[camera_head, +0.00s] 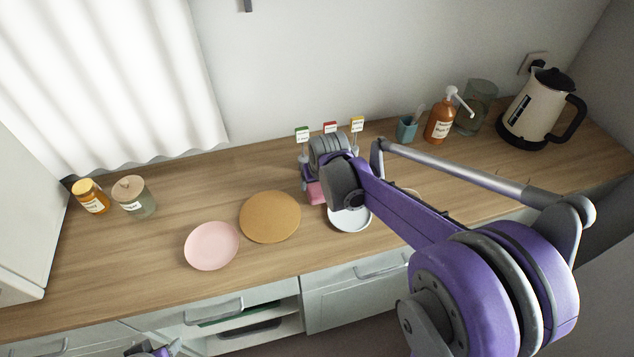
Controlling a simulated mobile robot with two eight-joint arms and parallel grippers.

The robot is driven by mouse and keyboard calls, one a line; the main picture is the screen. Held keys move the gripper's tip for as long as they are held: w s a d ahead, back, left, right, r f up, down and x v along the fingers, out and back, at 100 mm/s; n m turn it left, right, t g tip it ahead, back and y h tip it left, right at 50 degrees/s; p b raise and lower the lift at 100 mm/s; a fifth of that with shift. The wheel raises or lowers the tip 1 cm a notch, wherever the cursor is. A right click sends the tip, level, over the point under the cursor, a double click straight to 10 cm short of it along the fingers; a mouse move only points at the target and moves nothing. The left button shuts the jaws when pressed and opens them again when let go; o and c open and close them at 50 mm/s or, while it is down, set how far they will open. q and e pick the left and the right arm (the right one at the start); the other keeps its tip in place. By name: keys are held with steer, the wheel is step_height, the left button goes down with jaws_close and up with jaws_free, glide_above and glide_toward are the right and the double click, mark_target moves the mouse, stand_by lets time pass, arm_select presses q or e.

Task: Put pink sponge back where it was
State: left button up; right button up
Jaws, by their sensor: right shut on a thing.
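The pink sponge (317,193) shows as a small pink patch beneath my right wrist, near the back-middle of the wooden counter. My right gripper (314,181) is shut on it; the fingertips are largely hidden by my wrist and arm. I cannot tell whether the sponge touches the counter.
A pink plate (211,246), a round tan board (270,217) and a partly covered white plate (349,222) lie in front. Two jars (134,197) stand left. A teal cup (406,129), orange pump bottle (439,124), glass (477,105) and kettle (533,108) stand right.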

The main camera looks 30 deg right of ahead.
steer(key=o, duration=0.9)
steer(key=shift+f, duration=0.2)
steer(key=shift+c, duration=0.2)
steer(key=o, duration=0.4)
steer(key=shift+r, duration=0.1)
steer(key=shift+c, duration=0.2)
steer(key=shift+r, duration=0.2)
steer(key=p+v, duration=0.1)
steer(key=v, duration=1)
steer(key=s+a+f+n, duration=0.1)
steer(key=s+a+f, duration=0.1)
steer(key=s, duration=0.3)
steer(key=s+a+f+n, duration=0.1)
steer(key=s+a+f, duration=0.2)
steer(key=s, duration=0.3)
steer(key=s+a+f+t+y, duration=0.1)
steer(key=s+a+f, duration=0.2)
steer(key=s, duration=0.3)
steer(key=shift+s+a+n, duration=0.25)
steer(key=shift+a+n, duration=0.15)
steer(key=shift+a, duration=0.3)
